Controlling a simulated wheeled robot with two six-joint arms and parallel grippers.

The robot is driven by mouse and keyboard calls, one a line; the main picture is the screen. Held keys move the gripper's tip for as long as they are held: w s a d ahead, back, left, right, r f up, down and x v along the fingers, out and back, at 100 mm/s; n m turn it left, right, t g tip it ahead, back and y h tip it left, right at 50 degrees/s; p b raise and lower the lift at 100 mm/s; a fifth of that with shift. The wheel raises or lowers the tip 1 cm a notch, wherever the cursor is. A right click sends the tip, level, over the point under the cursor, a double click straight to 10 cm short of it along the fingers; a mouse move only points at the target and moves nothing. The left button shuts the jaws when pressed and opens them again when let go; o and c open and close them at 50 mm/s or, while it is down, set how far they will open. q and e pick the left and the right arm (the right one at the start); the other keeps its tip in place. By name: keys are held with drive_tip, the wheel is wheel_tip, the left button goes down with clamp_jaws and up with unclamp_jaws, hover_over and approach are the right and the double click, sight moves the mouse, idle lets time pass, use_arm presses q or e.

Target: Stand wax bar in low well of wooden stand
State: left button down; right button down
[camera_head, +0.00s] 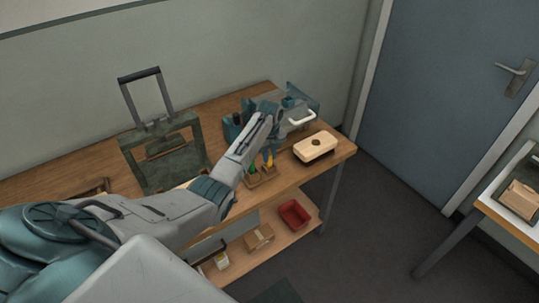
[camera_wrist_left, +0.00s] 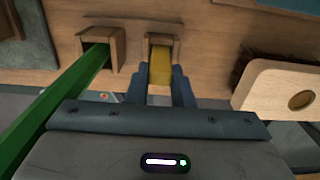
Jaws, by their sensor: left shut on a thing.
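The yellow wax bar (camera_wrist_left: 161,66) is between the two blue fingers of my left gripper (camera_wrist_left: 165,88), which is shut on it. In the wrist view the bar's far end is at the mouth of one square well of the wooden stand (camera_wrist_left: 117,37); how deep it sits I cannot tell. A long green bar (camera_wrist_left: 72,92) stands in the other well, to the left. In the head view the stand (camera_head: 262,180) is near the table's front edge, with the wax bar (camera_head: 269,162) above its right part, below my left gripper (camera_head: 269,151). My right gripper is not in view.
A pale wooden brush block (camera_head: 315,147) lies right of the stand; it is close to the gripper in the wrist view (camera_wrist_left: 275,88). A dark frame with a handle (camera_head: 163,155) stands left. A clear-and-teal device (camera_head: 300,97) stands behind. A red bin (camera_head: 294,214) is on the lower shelf.

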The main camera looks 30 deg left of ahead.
use_arm(q)
drive_tip(key=shift+f, duration=0.25)
drive_tip(key=c, duration=1.2)
unclamp_jaws()
drive_tip(key=shift+o, duration=0.4)
drive_tip(key=o, duration=0.3)
drive_tip(key=shift+r+p, duration=3.55)
drive_tip(key=shift+f, duration=0.1)
